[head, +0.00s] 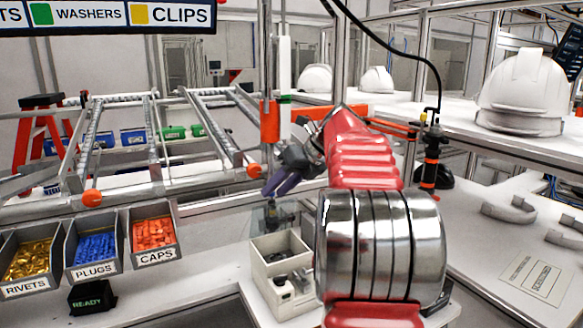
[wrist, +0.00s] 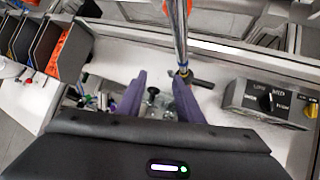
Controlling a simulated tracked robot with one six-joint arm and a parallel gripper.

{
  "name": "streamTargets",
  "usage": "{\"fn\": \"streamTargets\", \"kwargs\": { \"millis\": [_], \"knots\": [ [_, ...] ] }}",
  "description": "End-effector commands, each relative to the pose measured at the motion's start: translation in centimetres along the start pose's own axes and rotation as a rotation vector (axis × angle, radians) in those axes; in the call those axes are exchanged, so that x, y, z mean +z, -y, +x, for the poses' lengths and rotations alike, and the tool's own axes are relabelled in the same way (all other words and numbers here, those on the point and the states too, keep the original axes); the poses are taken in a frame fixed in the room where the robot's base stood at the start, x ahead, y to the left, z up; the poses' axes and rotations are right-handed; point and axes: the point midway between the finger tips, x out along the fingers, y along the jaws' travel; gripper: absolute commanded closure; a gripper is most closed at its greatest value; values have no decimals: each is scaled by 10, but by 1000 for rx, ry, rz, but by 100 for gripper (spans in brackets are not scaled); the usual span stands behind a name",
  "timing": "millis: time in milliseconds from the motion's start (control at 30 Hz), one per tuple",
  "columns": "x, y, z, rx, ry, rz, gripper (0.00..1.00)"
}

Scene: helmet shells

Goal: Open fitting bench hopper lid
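My gripper (head: 276,184) reaches out over the bench in the head view, its purple fingers angled down and left. The wrist view shows the two purple fingers (wrist: 159,85) spread apart with a gap between them. A black knob (wrist: 153,91) shows between the fingers, above small metal and clear parts; I cannot tell whether a finger touches it. A see-through box-like part (head: 264,219), perhaps the hopper with its lid, stands below the fingers in the head view. My arm and the glare hide its edges, and the lid's position is unclear.
A beige divided box (head: 257,278) stands in front of the see-through part. Bins of rivets (head: 28,261), plugs (head: 94,250) and caps (head: 153,236) are at left. A vertical metal rod (wrist: 180,35) rises close beyond the fingers. A dial box (wrist: 270,101) sits at right.

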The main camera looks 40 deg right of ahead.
Motion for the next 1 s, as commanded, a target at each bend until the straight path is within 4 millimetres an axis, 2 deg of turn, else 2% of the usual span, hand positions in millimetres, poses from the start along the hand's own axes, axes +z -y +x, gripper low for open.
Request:
{"fn": "streamTargets", "kwargs": {
  "millis": [1000],
  "knots": [
    [13,1,-48,-1,1,0,67]
  ]
}}
